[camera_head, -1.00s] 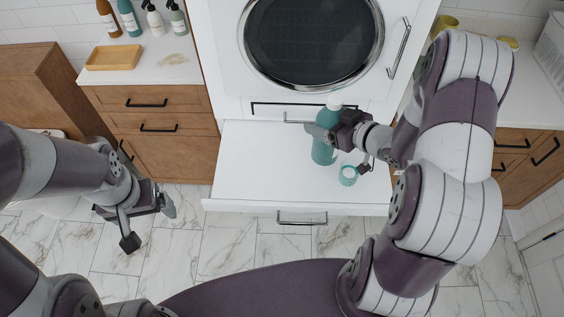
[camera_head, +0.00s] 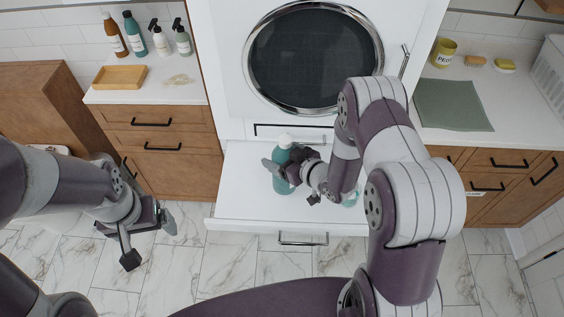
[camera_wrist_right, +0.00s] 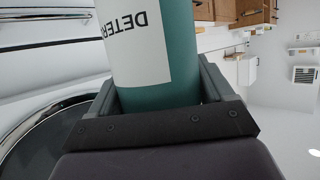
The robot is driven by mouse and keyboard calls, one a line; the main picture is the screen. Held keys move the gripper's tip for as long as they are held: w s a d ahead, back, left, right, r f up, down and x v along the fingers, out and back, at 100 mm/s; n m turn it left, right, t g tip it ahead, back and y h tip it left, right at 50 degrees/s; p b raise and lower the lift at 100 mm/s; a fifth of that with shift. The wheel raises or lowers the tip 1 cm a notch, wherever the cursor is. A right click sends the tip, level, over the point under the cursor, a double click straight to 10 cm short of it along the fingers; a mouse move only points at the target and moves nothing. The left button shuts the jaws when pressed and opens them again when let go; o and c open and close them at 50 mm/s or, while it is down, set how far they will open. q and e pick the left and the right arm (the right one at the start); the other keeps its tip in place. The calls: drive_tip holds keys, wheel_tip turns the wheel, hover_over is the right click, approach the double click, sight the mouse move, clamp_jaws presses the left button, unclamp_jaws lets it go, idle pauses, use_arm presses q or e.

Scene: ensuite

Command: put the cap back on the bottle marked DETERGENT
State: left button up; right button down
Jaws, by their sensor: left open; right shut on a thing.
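The DETERGENT bottle (camera_head: 279,182) is teal with a white top; its white label reads "DETER" in the right wrist view (camera_wrist_right: 137,45). My right gripper (camera_head: 282,172) is shut around the bottle's body and holds it above or on the white pull-out shelf (camera_head: 240,196); I cannot tell whether its base touches. A small teal round piece, which looks like the cap (camera_head: 351,198), lies on the shelf to the right of the bottle, mostly hidden behind my right arm. My left gripper (camera_head: 150,238) is open and empty, left of the shelf over the floor.
A round-doored machine (camera_head: 314,55) stands behind the shelf. The left counter holds several bottles (camera_head: 133,33) and a wooden tray (camera_head: 120,77). The right counter holds a yellow pot (camera_head: 444,53) and a grey-green cloth (camera_head: 453,105). The shelf's left part is clear.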

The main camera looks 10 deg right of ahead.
wheel_tip(320, 180, down, 3)
drive_tip(key=shift+f+p, duration=0.2)
drive_tip(key=shift+p, duration=0.1)
drive_tip(key=shift+f, duration=0.1)
unclamp_jaws()
drive_tip(key=shift+f, duration=0.1)
drive_tip(key=b+v, duration=0.2)
drive_tip(key=v, duration=1)
drive_tip(key=shift+b, duration=0.3)
